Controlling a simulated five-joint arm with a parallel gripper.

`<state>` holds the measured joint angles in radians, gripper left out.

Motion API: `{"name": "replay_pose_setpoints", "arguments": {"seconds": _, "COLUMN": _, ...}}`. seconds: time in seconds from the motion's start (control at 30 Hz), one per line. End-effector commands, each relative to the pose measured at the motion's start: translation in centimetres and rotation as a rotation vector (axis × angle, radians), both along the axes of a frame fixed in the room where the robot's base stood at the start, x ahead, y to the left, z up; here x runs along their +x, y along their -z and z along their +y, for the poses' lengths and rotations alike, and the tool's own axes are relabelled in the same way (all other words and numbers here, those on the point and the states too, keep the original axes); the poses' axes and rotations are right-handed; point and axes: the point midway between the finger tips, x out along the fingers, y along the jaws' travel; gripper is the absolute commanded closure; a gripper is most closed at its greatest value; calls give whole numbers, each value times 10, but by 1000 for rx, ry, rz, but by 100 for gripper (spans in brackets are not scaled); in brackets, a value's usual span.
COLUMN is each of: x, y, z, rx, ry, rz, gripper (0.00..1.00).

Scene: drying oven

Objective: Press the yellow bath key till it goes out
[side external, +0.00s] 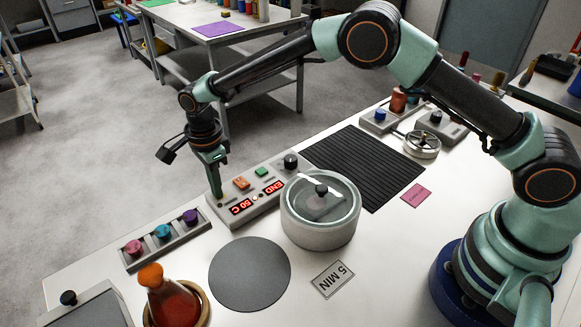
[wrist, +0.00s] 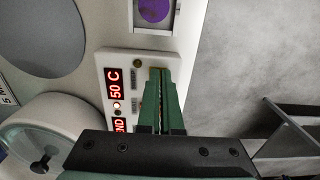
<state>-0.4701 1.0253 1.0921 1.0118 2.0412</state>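The bath's control panel (side external: 268,187) is a grey box with red displays reading "50 C" (side external: 241,206) and "END" (side external: 274,187). An orange key (side external: 241,183), a green key (side external: 261,172) and a black knob (side external: 290,161) are on it. My gripper (side external: 217,194) points down at the panel's left end. Its green fingers are together with nothing visible between them; they also show in the wrist view (wrist: 162,72). A dull olive dot (wrist: 137,63) is beside the fingertips. A pale lit lamp (wrist: 117,106) is between the displays. No clearly yellow key shows; my fingers hide part of the panel. Contact cannot be told.
A round lidded bath (side external: 318,232) stands in front of the panel. A rack with pink, teal and purple caps (side external: 164,236) is left of it. A flask of red liquid (side external: 172,302), a grey disc (side external: 250,274) and a "5 MIN" card (side external: 333,280) are nearby.

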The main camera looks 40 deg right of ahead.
Motion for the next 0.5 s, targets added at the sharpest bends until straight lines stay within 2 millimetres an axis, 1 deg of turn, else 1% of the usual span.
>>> {"name": "replay_pose_setpoints", "arguments": {"seconds": 0.03, "x": -6, "y": 13, "z": -3, "rx": -8, "ry": -1, "rz": 16, "gripper": 100}}
{"name": "replay_pose_setpoints", "arguments": {"seconds": 0.17, "x": -5, "y": 4, "z": -2, "rx": -6, "ry": -1, "rz": 13, "gripper": 100}}
{"name": "replay_pose_setpoints", "arguments": {"seconds": 0.27, "x": -4, "y": -10, "z": -1, "rx": -5, "ry": -1, "rz": 9, "gripper": 100}}
{"name": "replay_pose_setpoints", "arguments": {"seconds": 0.5, "x": 0, "y": -66, "z": 0, "rx": 1, "ry": 0, "rz": -2, "gripper": 100}}
